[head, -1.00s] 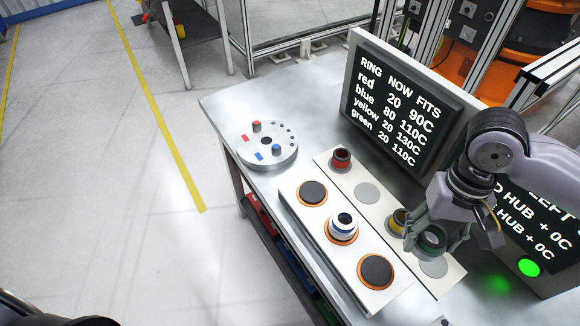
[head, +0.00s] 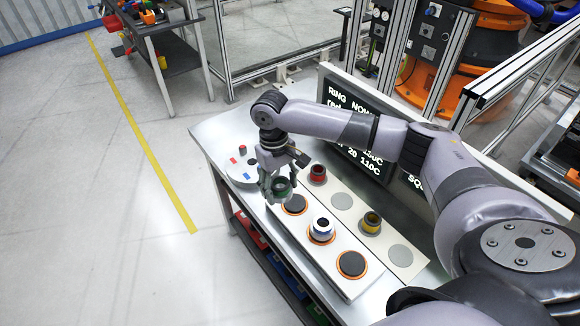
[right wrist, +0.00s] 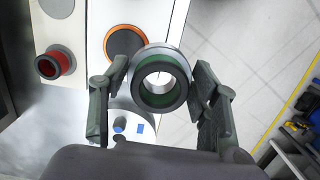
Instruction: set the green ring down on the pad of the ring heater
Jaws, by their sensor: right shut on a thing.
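My right gripper (head: 277,188) is shut on the green ring (head: 283,186), held in the air near the far-left end of the ring heater (head: 336,249). In the right wrist view the green ring (right wrist: 160,88) sits between the fingers, with a pale metal rim showing behind its dark green face. The heater has a row of dark pads with orange edges. The far pad (head: 294,205) is bare and shows beside the ring in the right wrist view (right wrist: 124,42). The near pad (head: 352,264) is bare. My left gripper is out of view.
A round plate with pegs (head: 240,172) is left of my gripper. The display (head: 352,112) stands behind, partly covered by my arm.

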